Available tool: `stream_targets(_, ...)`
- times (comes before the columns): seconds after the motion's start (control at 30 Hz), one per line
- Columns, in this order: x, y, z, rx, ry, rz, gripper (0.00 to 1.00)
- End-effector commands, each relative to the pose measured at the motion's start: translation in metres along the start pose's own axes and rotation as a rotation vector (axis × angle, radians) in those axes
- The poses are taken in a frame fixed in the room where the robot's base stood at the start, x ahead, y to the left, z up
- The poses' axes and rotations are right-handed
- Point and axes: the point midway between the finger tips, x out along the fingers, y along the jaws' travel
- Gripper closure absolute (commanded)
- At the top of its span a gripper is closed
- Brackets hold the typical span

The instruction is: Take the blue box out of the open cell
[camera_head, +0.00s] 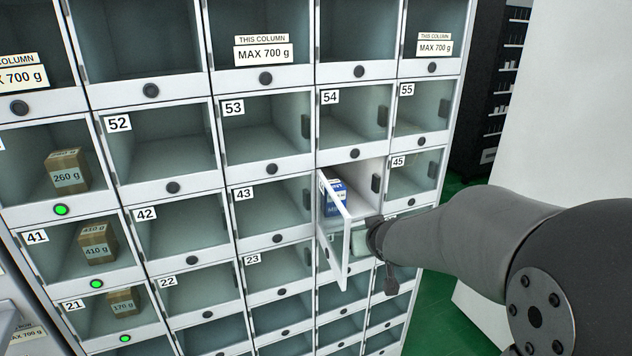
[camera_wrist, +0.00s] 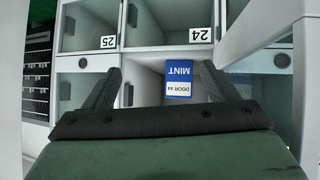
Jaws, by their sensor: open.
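The blue box (camera_head: 335,206) with a white top label stands inside the open cell (camera_head: 357,176), partly behind the clear door (camera_head: 334,238), which is swung outward. In the wrist view the blue box (camera_wrist: 179,80) reads MINT and DOOR 44, upside down, inside the same cell. My gripper (camera_wrist: 163,86) is open, its two dark fingers on either side of the cell opening with the box seen between them. Nothing is held. In the head view my gripper (camera_head: 368,240) is just outside the cell, at the right of the open door, and its fingers are hard to make out.
Closed clear-fronted cells surround the open one, such as 54 (camera_head: 352,118), 43 (camera_head: 256,210) and 45 (camera_head: 413,176). Brown boxes sit in cells at the left, such as the 410 g box (camera_head: 97,243). Green floor (camera_head: 432,290) shows at the right.

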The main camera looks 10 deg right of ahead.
Motion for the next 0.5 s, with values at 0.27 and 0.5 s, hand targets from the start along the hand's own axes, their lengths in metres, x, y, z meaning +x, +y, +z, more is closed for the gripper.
stream_targets(0.27,0.014,-0.007,-0.058,0.024,0.240,-0.169,0.20)
stream_targets(0.5,0.049,-0.017,-0.068,0.028,0.262,-0.193,0.20)
